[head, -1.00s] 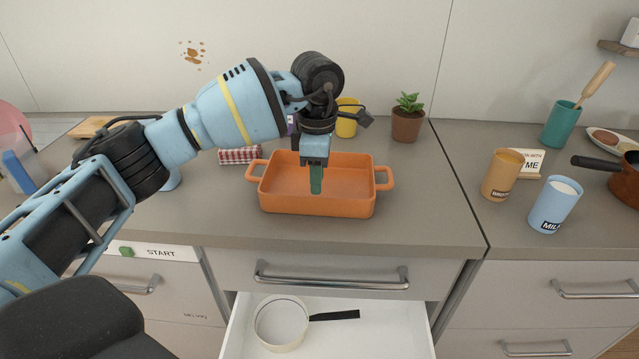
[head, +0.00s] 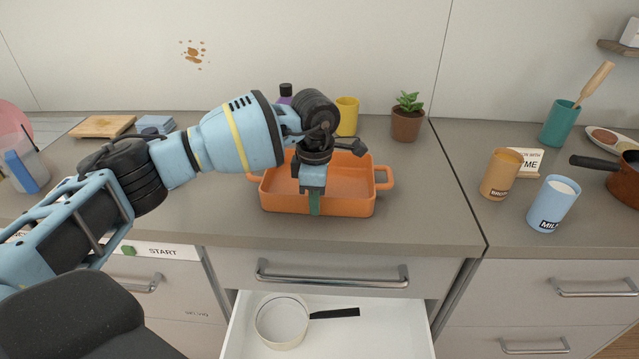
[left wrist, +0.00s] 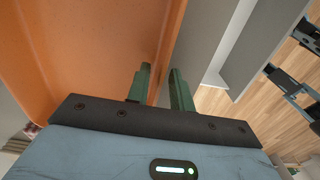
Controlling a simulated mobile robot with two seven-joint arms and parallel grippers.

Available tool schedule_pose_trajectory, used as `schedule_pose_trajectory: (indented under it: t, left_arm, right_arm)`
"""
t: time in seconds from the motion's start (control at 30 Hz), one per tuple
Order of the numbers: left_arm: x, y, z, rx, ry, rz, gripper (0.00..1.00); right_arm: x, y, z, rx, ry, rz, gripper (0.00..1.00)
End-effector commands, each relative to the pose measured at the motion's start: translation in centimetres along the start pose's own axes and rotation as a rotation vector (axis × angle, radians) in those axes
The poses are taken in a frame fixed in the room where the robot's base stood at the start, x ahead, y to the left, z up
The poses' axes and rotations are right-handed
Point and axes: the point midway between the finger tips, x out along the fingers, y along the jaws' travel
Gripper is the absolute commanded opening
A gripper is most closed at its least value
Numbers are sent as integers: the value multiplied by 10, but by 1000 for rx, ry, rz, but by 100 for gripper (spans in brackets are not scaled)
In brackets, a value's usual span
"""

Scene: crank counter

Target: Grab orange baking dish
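The orange baking dish (head: 345,180) stands on the counter in the middle of the head view, with a handle at each side. My left gripper (head: 315,207) points down at its front wall. The arm covers part of the dish's back left. In the left wrist view the dish (left wrist: 80,45) fills the left side. The gripper's two green fingers (left wrist: 159,85) are apart, one on either side of the dish's wall. Whether either finger touches the wall cannot be told.
Below the dish, an open drawer holds a white pan (head: 282,322). A potted plant (head: 407,122) and a yellow cup (head: 347,116) stand behind it. On the right are a brown canister (head: 501,176), a blue milk canister (head: 555,204) and a copper pot (head: 622,185). The counter between is clear.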

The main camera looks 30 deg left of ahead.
Motion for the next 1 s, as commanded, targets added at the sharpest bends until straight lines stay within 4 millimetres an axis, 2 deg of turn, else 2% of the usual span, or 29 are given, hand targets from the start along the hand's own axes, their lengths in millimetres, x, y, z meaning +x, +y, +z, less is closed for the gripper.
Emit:
schedule_pose_trajectory:
  t: [0.03,0.17,0.73,0.87,0.97,1.0]
  left_arm:
    - [0,0,0,0,0,0,16]
    - [0,0,0,0,0,0,0]
    - [-5,1,1,0,-4,3,0]
    - [-18,1,1,0,-4,5,0]
    - [-36,2,1,0,-5,6,0]
    - [-38,-3,0,3,-3,3,0]
  right_arm:
    - [0,0,0,-1,0,0,30]
    - [0,0,0,-1,-1,0,30]
    - [0,0,3,-1,-6,0,30]
    - [0,0,6,-1,-11,-1,30]
    - [1,0,9,0,-16,-1,30]
    - [1,0,8,0,-15,-1,30]
